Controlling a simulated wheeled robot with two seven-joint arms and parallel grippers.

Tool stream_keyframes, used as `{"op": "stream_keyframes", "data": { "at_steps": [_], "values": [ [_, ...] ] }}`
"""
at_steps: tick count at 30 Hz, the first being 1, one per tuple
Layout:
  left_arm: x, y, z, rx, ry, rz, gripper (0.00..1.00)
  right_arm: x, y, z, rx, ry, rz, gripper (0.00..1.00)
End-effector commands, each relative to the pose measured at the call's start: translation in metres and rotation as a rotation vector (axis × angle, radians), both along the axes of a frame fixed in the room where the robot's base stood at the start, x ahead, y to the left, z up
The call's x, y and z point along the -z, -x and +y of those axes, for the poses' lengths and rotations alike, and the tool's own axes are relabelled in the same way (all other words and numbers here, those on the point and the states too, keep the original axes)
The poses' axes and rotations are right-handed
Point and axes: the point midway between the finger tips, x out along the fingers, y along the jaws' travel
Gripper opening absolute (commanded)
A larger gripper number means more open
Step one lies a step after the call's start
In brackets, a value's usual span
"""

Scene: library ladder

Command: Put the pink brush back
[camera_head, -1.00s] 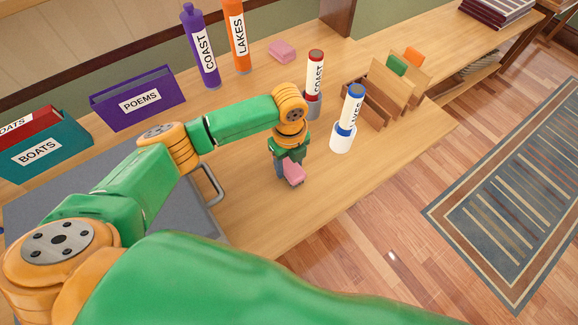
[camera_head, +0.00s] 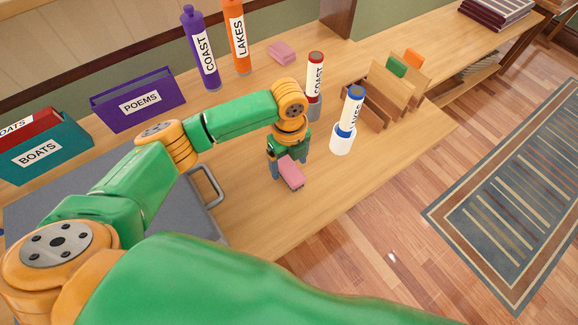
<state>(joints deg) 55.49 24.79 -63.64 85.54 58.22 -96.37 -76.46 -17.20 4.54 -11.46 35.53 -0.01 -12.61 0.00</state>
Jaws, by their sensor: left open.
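A pink brush (camera_head: 291,173), a small block with a dark underside, is at my left gripper (camera_head: 289,168) over the near part of the wooden table. The gripper points down with its fingers apart, one on each side of the brush's far end. I cannot tell whether the brush rests on the tabletop or whether a finger touches it. My right gripper is not in view.
A red-capped COAST tube (camera_head: 315,75) and a blue-capped LAKES tube (camera_head: 352,108) stand in holders right of the gripper. Wooden card racks (camera_head: 375,98) stand beyond. A grey board with a handle (camera_head: 210,187) lies left. The table's front edge is near.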

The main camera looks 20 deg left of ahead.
Motion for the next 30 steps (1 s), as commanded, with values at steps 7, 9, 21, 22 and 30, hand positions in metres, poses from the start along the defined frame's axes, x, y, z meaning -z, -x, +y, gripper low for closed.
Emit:
{"op": "stream_keyframes", "data": {
  "at_steps": [7,9,21,22,30],
  "values": [
    [-0.069,-0.001,0.000,0.001,0.001,-0.004,0.84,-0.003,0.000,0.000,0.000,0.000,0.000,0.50],
    [-0.081,-0.001,0.000,0.000,0.002,-0.003,0.84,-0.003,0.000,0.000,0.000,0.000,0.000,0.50],
    [-0.093,0.000,0.000,0.000,0.000,0.001,0.84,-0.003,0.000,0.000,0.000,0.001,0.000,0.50],
    [-0.093,0.000,0.000,0.000,0.000,0.001,0.84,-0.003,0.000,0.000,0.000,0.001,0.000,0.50],
    [-0.093,0.000,0.000,0.000,0.001,0.001,0.84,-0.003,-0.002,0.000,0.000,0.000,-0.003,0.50]
  ]
}}
